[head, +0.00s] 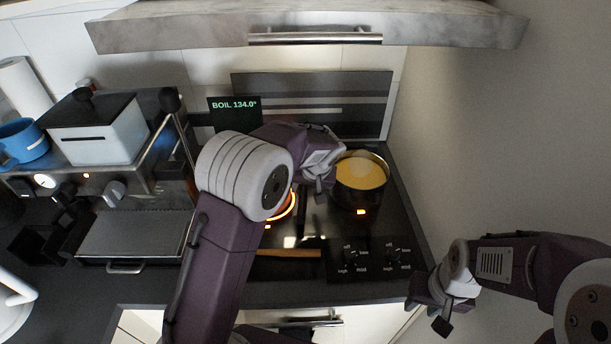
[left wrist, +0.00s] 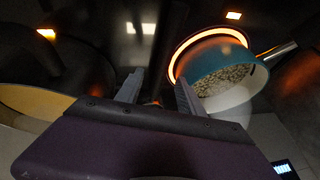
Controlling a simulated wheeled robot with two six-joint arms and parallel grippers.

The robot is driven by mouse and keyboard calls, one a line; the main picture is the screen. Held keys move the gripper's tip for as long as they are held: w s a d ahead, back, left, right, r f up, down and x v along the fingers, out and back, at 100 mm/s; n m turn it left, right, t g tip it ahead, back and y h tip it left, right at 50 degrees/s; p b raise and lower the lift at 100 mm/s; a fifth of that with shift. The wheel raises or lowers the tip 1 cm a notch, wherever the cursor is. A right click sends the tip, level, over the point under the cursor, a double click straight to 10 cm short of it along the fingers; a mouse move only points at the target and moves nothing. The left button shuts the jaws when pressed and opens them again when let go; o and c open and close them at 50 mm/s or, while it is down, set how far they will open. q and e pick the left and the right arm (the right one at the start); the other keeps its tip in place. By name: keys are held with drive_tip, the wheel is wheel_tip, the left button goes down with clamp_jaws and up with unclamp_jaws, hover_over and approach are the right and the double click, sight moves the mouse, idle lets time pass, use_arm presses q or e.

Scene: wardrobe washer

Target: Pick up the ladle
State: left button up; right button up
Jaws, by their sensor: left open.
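I cannot make out a ladle for certain in either view. A thin wooden bar or handle (head: 288,253) lies at the front of the cooktop in the head view, partly behind my left arm. My left gripper (head: 322,190) is over the cooktop, just left of the pot with yellow contents (head: 361,170). In the left wrist view its two fingers (left wrist: 160,92) are apart with nothing seen between them. My right gripper (head: 440,303) is at the lower right, off the cooktop's front right corner; its opening is unclear.
A teal pan (left wrist: 228,62) with grainy contents sits on a glowing burner, hidden by my left arm in the head view. A range hood (head: 200,28) hangs above. A coffee machine (head: 150,170) with a white box-like pot (head: 95,130) stands left. A wall (head: 500,140) bounds the right.

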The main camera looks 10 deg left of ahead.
sight(303, 192)
use_arm(q)
drive_tip(key=x, duration=0.3)
drive_tip(key=shift+w+a+f, duration=0.1)
drive_tip(key=shift+w+f, duration=0.2)
drive_tip(key=shift+w, duration=0.05)
drive_tip(key=shift+s+r, duration=0.1)
drive_tip(key=shift+s, duration=0.05)
drive_tip(key=c, duration=0.4)
clamp_jaws()
drive_tip(key=shift+r, duration=0.1)
wheel_tip(303, 192, up, 10)
drive_tip(key=shift+p, duration=0.4)
drive_tip(key=shift+c, duration=2.4)
unclamp_jaws()
clamp_jaws()
